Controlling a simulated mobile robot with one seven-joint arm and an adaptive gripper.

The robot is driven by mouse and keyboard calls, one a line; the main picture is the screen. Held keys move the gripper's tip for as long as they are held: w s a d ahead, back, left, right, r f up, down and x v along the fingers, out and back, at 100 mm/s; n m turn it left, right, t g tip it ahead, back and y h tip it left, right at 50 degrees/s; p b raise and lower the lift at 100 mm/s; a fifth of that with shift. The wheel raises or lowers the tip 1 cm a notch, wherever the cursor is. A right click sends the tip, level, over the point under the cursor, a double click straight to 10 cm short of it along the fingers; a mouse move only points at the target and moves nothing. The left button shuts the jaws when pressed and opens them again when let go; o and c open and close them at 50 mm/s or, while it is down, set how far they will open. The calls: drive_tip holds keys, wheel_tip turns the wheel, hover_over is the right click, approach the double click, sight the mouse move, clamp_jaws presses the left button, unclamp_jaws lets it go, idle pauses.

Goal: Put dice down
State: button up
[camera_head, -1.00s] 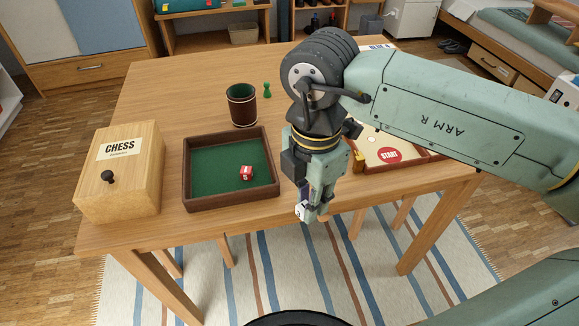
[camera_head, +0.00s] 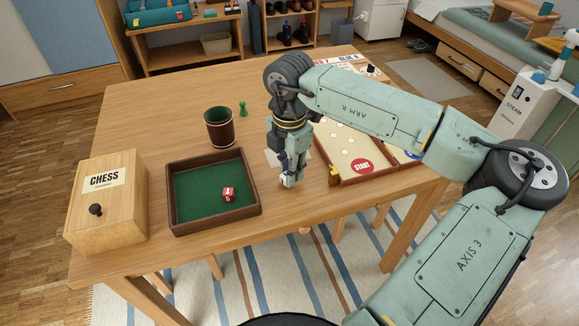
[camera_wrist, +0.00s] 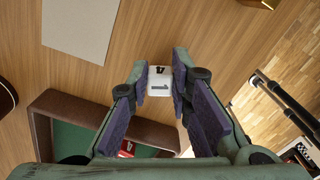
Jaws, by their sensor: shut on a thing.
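My gripper (camera_head: 290,181) points down over the table, to the right of the green-lined wooden tray (camera_head: 217,224). It is shut on a white die (camera_wrist: 161,84) with dark marks, which shows between the fingertips in the wrist view. In the head view only a small pale part of the white die (camera_head: 284,179) shows at the fingertips. I cannot tell whether the die touches the table. A red die (camera_head: 228,194) lies inside the tray; part of it shows in the wrist view (camera_wrist: 127,147).
A game board (camera_head: 362,166) marked START lies right of my gripper. A dark dice cup (camera_head: 219,127) and green pawn (camera_head: 243,109) stand behind the tray. A wooden CHESS box (camera_head: 107,200) is at left. A pale card (camera_wrist: 80,28) lies flat on the table.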

drive_tip(key=shift+f, duration=0.35)
drive_tip(key=shift+f+b, duration=0.25)
drive_tip(key=shift+b, duration=0.1)
drive_tip(key=o, duration=0.8)
drive_tip(key=shift+r, duration=0.1)
wheel_tip(320, 180, up, 12)
drive_tip(key=shift+r+b, duration=0.15)
drive_tip(key=shift+b, duration=0.75)
drive_tip(key=shift+s, duration=0.1)
